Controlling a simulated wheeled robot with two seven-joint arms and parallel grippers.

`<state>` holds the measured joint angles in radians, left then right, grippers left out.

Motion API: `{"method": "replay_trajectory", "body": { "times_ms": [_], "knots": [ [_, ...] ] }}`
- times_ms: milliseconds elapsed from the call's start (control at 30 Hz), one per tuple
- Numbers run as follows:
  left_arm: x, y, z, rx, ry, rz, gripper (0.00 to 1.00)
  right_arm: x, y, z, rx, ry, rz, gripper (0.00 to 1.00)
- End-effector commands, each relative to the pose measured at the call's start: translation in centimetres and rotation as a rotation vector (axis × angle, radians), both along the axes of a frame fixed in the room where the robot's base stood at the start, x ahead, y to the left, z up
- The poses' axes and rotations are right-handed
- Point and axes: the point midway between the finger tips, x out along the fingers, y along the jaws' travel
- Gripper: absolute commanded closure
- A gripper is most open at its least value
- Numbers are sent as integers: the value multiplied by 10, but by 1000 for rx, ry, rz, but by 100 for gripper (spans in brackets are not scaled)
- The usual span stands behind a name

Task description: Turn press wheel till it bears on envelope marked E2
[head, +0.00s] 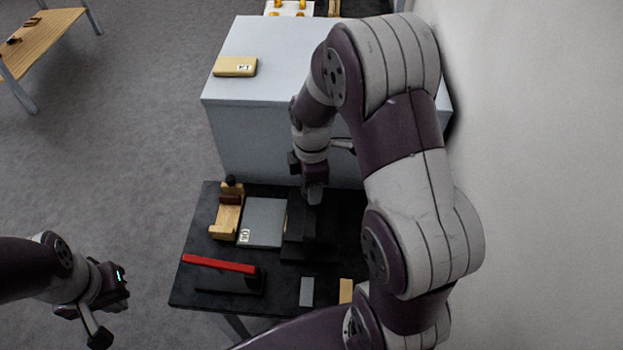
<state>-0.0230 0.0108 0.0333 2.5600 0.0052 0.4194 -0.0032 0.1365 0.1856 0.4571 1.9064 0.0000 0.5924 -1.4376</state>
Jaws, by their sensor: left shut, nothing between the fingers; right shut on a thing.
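The black press (298,243) stands on the dark table. My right gripper (313,194) points down at the top of the press and is shut on what appears to be its wheel, mostly hidden by the fingers. A thin tan edge (285,223) shows at the left side of the press; I cannot tell whether it is the envelope. No E2 mark is readable. A tan packet (228,67) with a small label lies on the pale cabinet, apart from the press. My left gripper (98,337) is shut and empty, left of the table.
The dark table (190,290) also holds a wooden stand (228,218), a grey labelled slab (265,215), a red-topped black tool (220,264), and small grey (306,291) and tan (346,290) blocks. The pale cabinet (270,130) stands behind, with a wall at right.

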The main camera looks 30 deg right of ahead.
Motion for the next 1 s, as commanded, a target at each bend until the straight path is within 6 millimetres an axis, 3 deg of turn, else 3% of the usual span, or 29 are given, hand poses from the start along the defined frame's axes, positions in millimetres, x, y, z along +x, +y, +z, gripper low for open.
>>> {"method": "replay_trajectory", "body": {
  "times_ms": [1000],
  "knots": [
    [0,0,31,0,0,0,100,0,0,1,-1,0,-961,80]
  ]
}}
